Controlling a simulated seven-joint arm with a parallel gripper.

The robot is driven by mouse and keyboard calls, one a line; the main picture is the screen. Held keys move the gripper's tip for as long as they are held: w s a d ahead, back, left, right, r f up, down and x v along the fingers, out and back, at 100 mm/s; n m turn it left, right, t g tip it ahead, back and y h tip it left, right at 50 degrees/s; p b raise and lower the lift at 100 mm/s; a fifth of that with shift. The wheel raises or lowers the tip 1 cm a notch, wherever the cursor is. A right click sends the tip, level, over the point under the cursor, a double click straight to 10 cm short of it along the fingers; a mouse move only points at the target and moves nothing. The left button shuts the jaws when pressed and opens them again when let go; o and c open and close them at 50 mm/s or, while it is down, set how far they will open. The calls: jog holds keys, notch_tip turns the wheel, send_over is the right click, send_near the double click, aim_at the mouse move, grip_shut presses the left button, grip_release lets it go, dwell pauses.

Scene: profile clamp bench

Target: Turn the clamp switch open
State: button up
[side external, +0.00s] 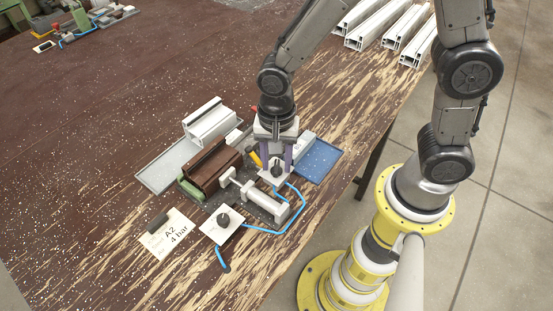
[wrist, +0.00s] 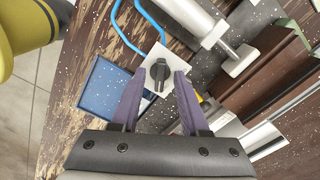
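A black rotary knob (wrist: 160,72) on a small white square plate (wrist: 152,55) shows in the wrist view. Its pointer ridge runs roughly up and down the picture. My gripper (side external: 277,166) is over this plate with its purple fingers pointing down. In the wrist view the fingers are apart, one on each side of the knob, with visible gaps. Whether they are level with the knob I cannot tell. A second black knob (side external: 223,219) sits on another white plate (side external: 212,231) nearer the front. Labels on both plates are too small to read.
A clamp cylinder (side external: 263,201) with a blue hose (side external: 300,214) lies between the plates, facing a brown profile (side external: 213,163). A blue tray (side external: 318,160) is to the right, a grey tray (side external: 153,178) to the left. A card reading "A2 4 bar" (side external: 170,237) lies at front left.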

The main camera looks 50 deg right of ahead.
grip_shut()
jog(key=shift+n, duration=0.4)
jog(key=n, duration=0.5)
jog(key=shift+n, duration=0.3)
jog(key=n, duration=0.5)
jog(key=shift+r, duration=0.1)
jog(key=shift+n, duration=0.4)
jog(key=shift+o, duration=0.3)
grip_release()
